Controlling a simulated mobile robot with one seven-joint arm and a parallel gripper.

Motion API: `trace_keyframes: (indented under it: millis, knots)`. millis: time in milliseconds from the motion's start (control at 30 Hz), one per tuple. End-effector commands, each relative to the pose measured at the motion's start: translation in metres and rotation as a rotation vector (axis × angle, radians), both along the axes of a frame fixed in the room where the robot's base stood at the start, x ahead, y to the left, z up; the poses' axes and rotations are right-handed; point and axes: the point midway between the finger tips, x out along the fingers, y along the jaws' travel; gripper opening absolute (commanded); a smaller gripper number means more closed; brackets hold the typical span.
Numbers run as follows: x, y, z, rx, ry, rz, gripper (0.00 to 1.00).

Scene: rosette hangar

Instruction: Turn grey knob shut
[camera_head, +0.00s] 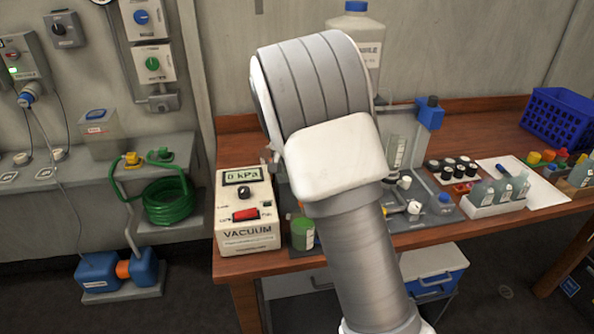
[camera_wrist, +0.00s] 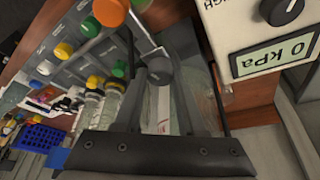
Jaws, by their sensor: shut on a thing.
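In the wrist view, my gripper (camera_wrist: 160,75) has its two dark fingers on either side of a grey knob (camera_wrist: 160,67) and is shut on it. The knob sits above a clear part with a white strip, seen between the fingers. How far the knob is turned I cannot tell. In the head view my arm hides both the gripper and the knob. The vacuum box (camera_head: 247,238) stands on the bench to the left of my arm and its display reads 0 kPa. The box also shows at the upper right of the wrist view (camera_wrist: 228,20).
A green-labelled jar (camera_head: 302,233) stands close by the vacuum box. To the right are a rack of black-capped vials (camera_head: 455,168), a white tray of bottles (camera_head: 497,205) and a blue basket (camera_head: 560,120). Capped tubes (camera_wrist: 112,98) lie close left of my fingers.

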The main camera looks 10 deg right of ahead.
Motion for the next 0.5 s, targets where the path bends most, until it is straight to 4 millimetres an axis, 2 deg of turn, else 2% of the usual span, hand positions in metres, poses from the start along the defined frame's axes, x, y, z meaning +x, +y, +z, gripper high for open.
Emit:
trace_keyframes:
  millis: [200, 500]
  knots:
    - [0.0004, 0.001, -0.0001, 0.0, 0.001, -0.107, 0.0]
    - [0.0002, 0.0013, -0.0004, 0.001, 0.001, -0.168, 0.0]
